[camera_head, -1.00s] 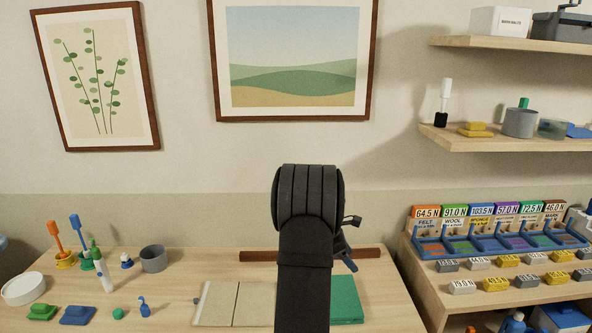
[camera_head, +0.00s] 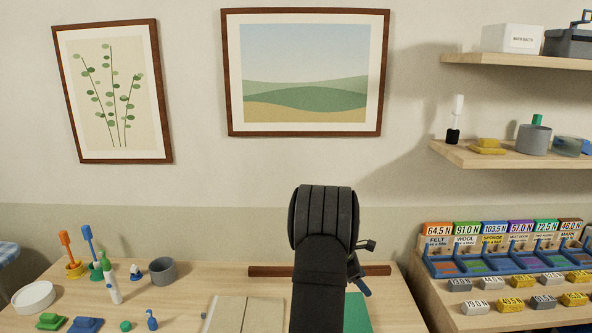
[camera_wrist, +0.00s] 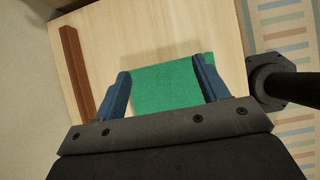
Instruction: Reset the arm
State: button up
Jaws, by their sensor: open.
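My gripper shows in the wrist view (camera_wrist: 160,88) with two blue fingers spread wide apart and nothing between them. It is above the wooden table (camera_wrist: 200,40). A green board or mat (camera_wrist: 172,82) lies on the table beyond the fingers. In the head view my dark arm stands upright at the centre and hides most of my gripper; only a bit of blue shows at its right side. The green board (camera_head: 357,313) and a beige folded panel (camera_head: 245,314) lie on either side of the arm.
A dark red-brown bar (camera_head: 270,271) lies along the table's back. Brushes (camera_head: 88,245), a grey cup (camera_head: 162,271) and a white dish (camera_head: 34,296) stand at left. At right are a rack of labelled trays (camera_head: 500,261), weights (camera_head: 476,307) and wall shelves (camera_head: 510,158).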

notch_tip(320, 180, up, 7)
jog(key=a, duration=0.1)
notch_tip(320, 180, down, 7)
jog(key=d+f, duration=0.3)
jog(key=d, duration=1.1)
jog(key=shift+d, duration=0.35)
jog(key=shift+f, duration=0.1)
